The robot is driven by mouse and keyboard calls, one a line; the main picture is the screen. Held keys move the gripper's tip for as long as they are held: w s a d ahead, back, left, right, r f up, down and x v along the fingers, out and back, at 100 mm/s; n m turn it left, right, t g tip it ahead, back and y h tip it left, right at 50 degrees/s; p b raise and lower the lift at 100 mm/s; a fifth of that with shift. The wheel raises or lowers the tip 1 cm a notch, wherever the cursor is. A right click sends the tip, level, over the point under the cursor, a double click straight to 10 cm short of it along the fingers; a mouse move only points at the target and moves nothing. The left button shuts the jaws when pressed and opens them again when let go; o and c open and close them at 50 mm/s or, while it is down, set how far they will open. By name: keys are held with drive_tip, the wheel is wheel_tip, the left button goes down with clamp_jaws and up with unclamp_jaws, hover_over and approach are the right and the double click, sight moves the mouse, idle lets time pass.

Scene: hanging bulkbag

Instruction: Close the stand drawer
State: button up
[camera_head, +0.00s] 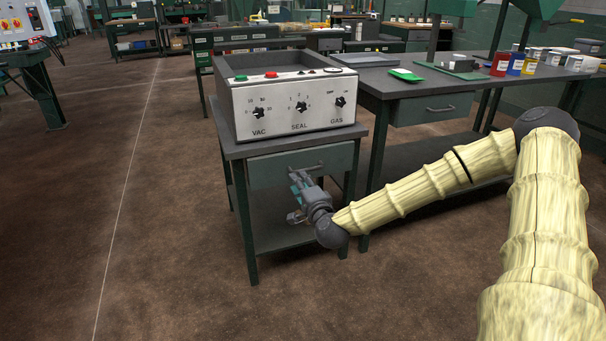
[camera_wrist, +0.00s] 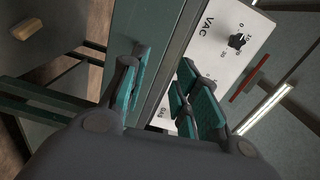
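The stand (camera_head: 242,215) is a small dark green table that carries a control box. Its grey-green drawer (camera_head: 268,172) sits just under the top, with a bar handle (camera_head: 312,169) on its front. I cannot tell how far the drawer stands out. My gripper (camera_head: 298,182) is in front of the drawer, close to the handle, and hides part of the front. I cannot tell whether it touches. In the wrist view my gripper (camera_wrist: 163,92) is open, its teal finger pads apart, with nothing seen between them. A green surface, apparently the drawer front (camera_wrist: 148,35), is beyond the fingers.
The control box (camera_head: 296,106) with VAC, SEAL and GAS knobs stands on the stand; its panel (camera_wrist: 215,50) also shows in the wrist view. A larger workbench (camera_head: 400,84) with its own drawer (camera_head: 432,108) is at right. Brown floor (camera_head: 170,220) is free at left.

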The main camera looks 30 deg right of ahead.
wheel_tip(320, 180, down, 6)
drive_tip(key=a+n+g+y+b, duration=0.1)
drive_tip(key=a+n+y, duration=0.15)
drive_tip(key=n, duration=0.45)
drive_tip(key=n+g+h+b, duration=0.15)
drive_tip(key=n+b, duration=0.35)
drive_tip(key=n, duration=2.3)
approach(309, 170)
drive_tip(key=shift+t+h, duration=0.25)
drive_tip(key=shift+h, duration=0.15)
drive_tip(key=b+x, duration=0.1)
drive_tip(key=x, duration=0.6)
drive_tip(key=b+x, duration=0.1)
drive_tip(key=x, duration=0.2)
drive_tip(key=shift+w+a+f+b, duration=0.15)
drive_tip(key=shift+w+f+b, duration=0.2)
drive_tip(key=shift+w+f, duration=0.05)
clamp_jaws()
